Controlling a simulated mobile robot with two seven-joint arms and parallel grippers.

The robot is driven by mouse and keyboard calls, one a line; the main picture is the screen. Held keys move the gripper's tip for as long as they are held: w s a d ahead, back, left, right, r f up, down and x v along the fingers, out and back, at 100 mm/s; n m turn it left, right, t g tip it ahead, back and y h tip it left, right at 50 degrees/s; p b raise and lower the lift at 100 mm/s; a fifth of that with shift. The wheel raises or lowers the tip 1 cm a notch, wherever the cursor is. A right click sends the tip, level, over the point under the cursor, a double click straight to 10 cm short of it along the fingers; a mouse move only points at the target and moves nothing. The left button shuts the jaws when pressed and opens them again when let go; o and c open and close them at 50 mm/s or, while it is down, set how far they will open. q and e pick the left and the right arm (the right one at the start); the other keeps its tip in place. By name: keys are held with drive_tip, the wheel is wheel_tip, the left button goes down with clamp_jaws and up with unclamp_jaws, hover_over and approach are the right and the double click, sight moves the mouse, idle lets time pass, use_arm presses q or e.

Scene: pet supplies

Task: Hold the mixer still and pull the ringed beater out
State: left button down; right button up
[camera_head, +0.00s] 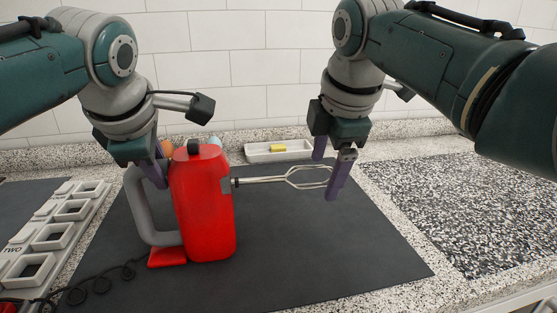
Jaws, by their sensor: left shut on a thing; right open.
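The red mixer (204,215) stands upright on its red base on the dark mat, with its grey handle (142,215) to the left. My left gripper (160,168) is shut on the upper part of the mixer, near where the handle meets the body; the exact contact is partly hidden. A metal beater (265,180) sticks out horizontally to the right from the mixer's side. Its wire loops (308,177) end near my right gripper (328,175). My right gripper is open, with its purple fingers pointing down around the loop end. I cannot see a ring clearly.
A dark mat (300,260) covers the counter with free room at front right. A slotted white rack (55,235) is at left, and a black cord (110,273) runs beside the mixer.

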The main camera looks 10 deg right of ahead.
use_arm(q)
drive_tip(key=shift+s+a+f, duration=0.1)
drive_tip(key=shift+s+f, duration=0.1)
drive_tip(key=shift+f, duration=0.25)
use_arm(e)
drive_tip(key=shift+c, duration=0.2)
clamp_jaws()
drive_tip(key=shift+d, duration=2.8)
wheel_tip(320, 180, up, 8)
drive_tip(key=shift+f, duration=0.25)
use_arm(q)
drive_tip(key=c, duration=1)
unclamp_jaws()
drive_tip(key=o, duration=0.4)
drive_tip(key=shift+r, duration=0.2)
use_arm(e)
drive_tip(key=shift+s, duration=0.1)
